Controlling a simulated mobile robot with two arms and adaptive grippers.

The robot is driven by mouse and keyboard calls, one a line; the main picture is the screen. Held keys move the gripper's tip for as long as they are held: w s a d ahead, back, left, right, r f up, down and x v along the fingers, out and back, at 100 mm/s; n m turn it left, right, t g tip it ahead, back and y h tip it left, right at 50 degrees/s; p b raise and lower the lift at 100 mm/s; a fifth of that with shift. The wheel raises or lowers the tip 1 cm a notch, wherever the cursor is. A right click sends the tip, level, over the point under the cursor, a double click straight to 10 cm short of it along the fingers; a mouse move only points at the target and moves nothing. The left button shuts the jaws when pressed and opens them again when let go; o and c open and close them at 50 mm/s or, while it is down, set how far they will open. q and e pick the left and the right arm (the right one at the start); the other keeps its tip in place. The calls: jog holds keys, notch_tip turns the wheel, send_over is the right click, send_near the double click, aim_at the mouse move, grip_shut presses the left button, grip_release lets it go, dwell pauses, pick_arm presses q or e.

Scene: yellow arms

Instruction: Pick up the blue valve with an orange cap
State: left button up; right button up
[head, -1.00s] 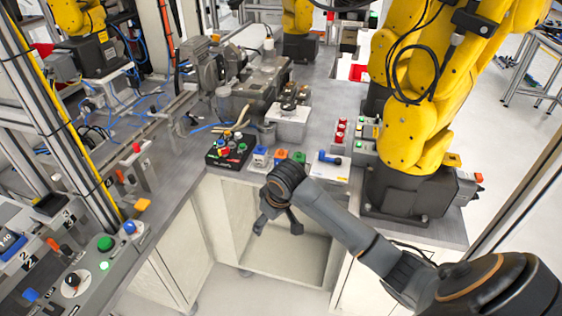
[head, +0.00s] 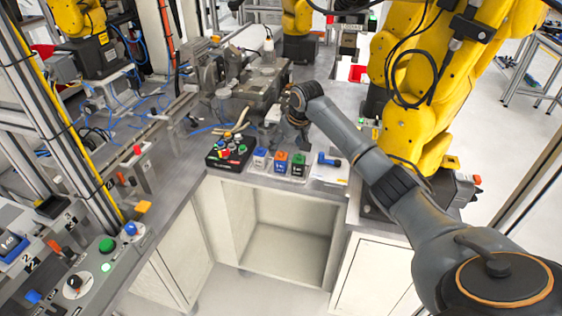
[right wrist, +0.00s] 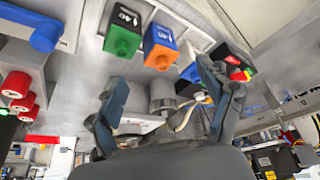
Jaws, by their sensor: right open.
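The blue valve with an orange cap (head: 280,167) stands on the grey worktop, in the middle of a row of three small blocks. It also shows in the right wrist view (right wrist: 159,45), ahead of and between my fingers. Beside it are a black valve with a green cap (right wrist: 124,33) and a white block with a blue cap (head: 260,157). My right gripper (head: 296,134) is over the worktop just behind the row; its fingers are partly hard to see there. In the right wrist view the right gripper (right wrist: 164,92) is open and empty, apart from the valve. My left gripper is not in view.
A black button box (head: 229,152) stands left of the row. A blue-handled part on a white plate (head: 329,161) is to its right. Machinery stands behind, and a large yellow arm (head: 413,110) rises at the right. Open floor lies before the cabinet.

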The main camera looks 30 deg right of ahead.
aim_at(282, 153)
jog(key=shift+p+x, duration=0.55)
jog(key=shift+x, duration=2.7)
jog(key=shift+w, duration=0.15)
jog(key=c, duration=1.3)
jog(key=shift+r, duration=0.15)
